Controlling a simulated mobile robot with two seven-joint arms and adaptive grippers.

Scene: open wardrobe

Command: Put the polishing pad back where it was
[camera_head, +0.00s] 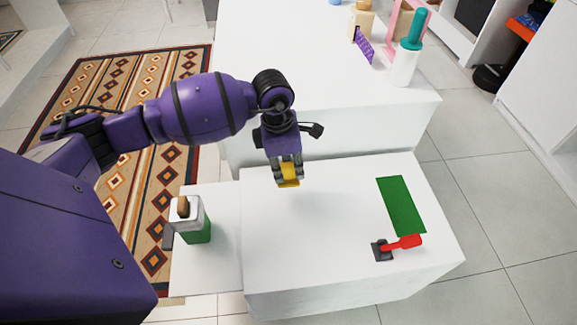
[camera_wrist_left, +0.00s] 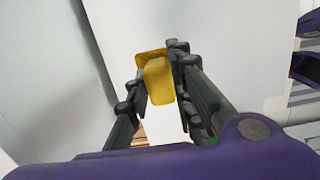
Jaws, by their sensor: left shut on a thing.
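A yellow block, which I take to be the polishing pad (camera_head: 289,177), is between the fingers of my left gripper (camera_head: 287,172). The gripper points down over the back left part of the lower white surface (camera_head: 320,225). The left wrist view also shows the yellow pad (camera_wrist_left: 159,80) between the dark fingers of the left gripper (camera_wrist_left: 160,85), which is shut on it. I cannot tell whether the pad touches the surface below. My right gripper is not in view.
A green rectangle (camera_head: 401,204) and a red-handled tool with a dark head (camera_head: 402,243) lie at the right. A green and white box (camera_head: 190,220) stands at the left. A teal-topped white bottle (camera_head: 405,62) and other items stand on the higher white surface (camera_head: 300,70). The middle of the lower surface is clear.

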